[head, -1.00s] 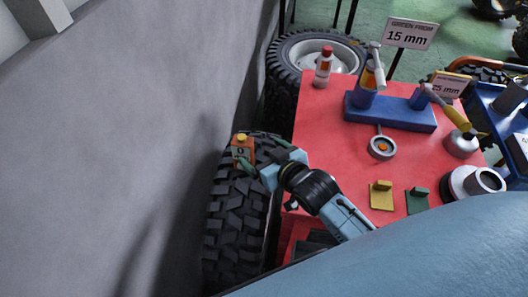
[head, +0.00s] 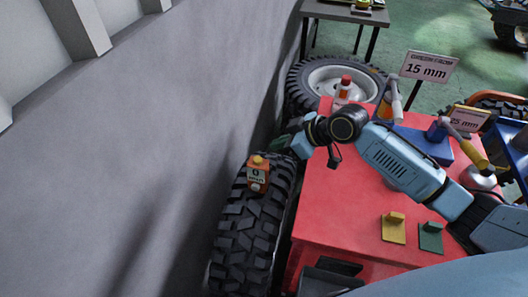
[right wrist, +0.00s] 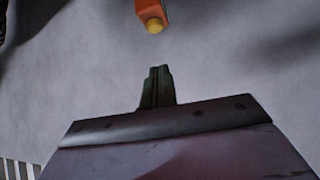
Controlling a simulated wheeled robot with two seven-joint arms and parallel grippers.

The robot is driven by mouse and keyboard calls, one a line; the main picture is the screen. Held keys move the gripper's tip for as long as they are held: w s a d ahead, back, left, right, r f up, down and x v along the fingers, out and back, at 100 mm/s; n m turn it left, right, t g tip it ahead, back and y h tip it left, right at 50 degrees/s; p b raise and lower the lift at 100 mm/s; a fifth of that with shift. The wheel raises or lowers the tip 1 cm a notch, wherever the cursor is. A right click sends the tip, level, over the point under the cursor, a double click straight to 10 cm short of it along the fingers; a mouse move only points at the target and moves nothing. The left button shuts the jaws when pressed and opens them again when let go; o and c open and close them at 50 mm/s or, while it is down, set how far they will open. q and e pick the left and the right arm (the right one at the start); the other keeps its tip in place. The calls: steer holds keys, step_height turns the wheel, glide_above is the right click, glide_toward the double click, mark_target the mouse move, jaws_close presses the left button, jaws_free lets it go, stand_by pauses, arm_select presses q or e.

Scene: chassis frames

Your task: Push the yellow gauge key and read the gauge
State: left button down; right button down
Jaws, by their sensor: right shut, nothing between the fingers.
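The orange gauge (head: 258,181) sits on the tread of the dark tyre (head: 240,238) beside the grey wall. Its yellow key (head: 258,160) is on top, and its pale display shows what looks like a 0; the smaller text is too blurred to read. My right gripper (head: 282,142) is shut and empty, above and to the right of the gauge, apart from the key. In the right wrist view the shut fingers (right wrist: 158,72) point toward the yellow key (right wrist: 154,25) with a gap between. My left gripper is not in view.
The red table (head: 340,215) stands right of the tyre, with a red-capped bottle (head: 343,90), a blue tool stand (head: 425,145), a yellow block (head: 394,228) and a green block (head: 431,238). A "15 mm" sign (head: 428,69) stands behind. The grey wall (head: 170,150) bounds the left.

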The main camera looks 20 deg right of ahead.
steer(key=shift+n+g+y, duration=0.3)
steer(key=shift+n+g, duration=0.5)
steer(key=shift+g, duration=0.1)
steer(key=d+r, duration=0.1)
steer(key=r, duration=0.1)
steer(key=d+r, duration=0.1)
steer(key=r, duration=0.1)
steer(key=shift+d, duration=0.35)
steer(key=shift+a+f, duration=0.1)
glide_above(254, 159)
steer(key=s+d, duration=0.1)
steer(key=d, duration=0.1)
step_height(254, 159, down, 7)
steer(key=shift+s+f, duration=0.1)
steer(key=shift+f, duration=0.05)
steer(key=f, duration=0.2)
steer(key=shift+d+f, duration=0.2)
steer(key=shift+f, duration=0.1)
steer(key=shift+f+b, duration=0.3)
steer(key=shift+f, duration=0.3)
steer(key=shift+s, duration=0.1)
